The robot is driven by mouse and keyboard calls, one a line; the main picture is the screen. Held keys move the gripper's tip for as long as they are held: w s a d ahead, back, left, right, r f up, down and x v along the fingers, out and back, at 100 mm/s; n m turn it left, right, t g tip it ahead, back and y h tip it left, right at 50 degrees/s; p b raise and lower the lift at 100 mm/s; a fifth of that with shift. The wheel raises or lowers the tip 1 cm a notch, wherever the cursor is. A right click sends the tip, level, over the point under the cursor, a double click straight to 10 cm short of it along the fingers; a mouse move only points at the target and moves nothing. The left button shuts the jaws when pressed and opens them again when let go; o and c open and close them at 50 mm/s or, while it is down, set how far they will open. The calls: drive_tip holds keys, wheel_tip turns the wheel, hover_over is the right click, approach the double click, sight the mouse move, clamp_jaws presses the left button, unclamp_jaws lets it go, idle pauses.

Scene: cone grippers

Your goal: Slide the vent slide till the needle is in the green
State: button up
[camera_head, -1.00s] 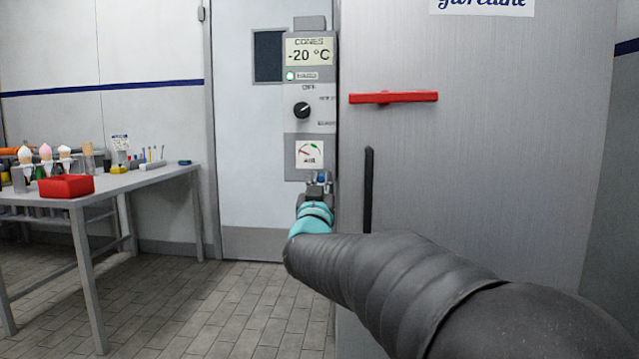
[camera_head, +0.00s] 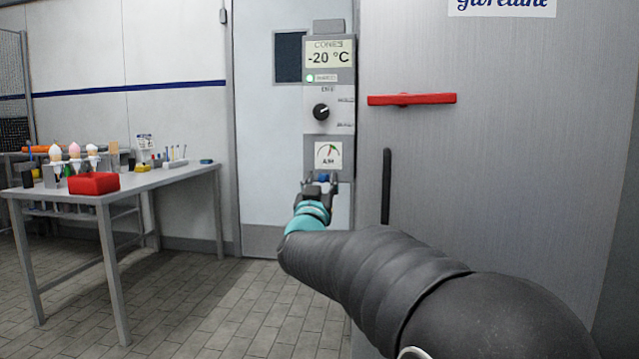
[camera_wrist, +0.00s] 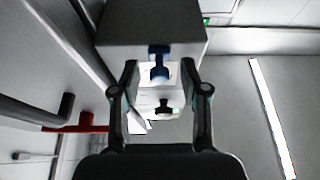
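The vent slide's blue knob (camera_head: 323,177) sits under the AIR gauge at the bottom of the grey control box, slightly left of the gauge's middle. In the wrist view the knob (camera_wrist: 159,62) is between my two fingers. My gripper (camera_head: 320,183) is open around it, with a gap visible on both sides (camera_wrist: 159,72). The AIR gauge (camera_head: 328,154) has a red part at left and a green part at right. Its needle looks near upright, by the green's edge; the dial is too small to tell exactly.
The control box (camera_head: 329,90) also carries a -20 °C display (camera_head: 329,58) and a black dial knob (camera_head: 321,112). A red handle (camera_head: 412,99) and a dark vertical bar (camera_head: 386,187) are on the steel wall at right. A table (camera_head: 165,178) with cones and a red box (camera_head: 94,183) stands left.

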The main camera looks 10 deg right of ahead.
drive_tip(key=shift+s, duration=0.1)
drive_tip(key=v, duration=1.2)
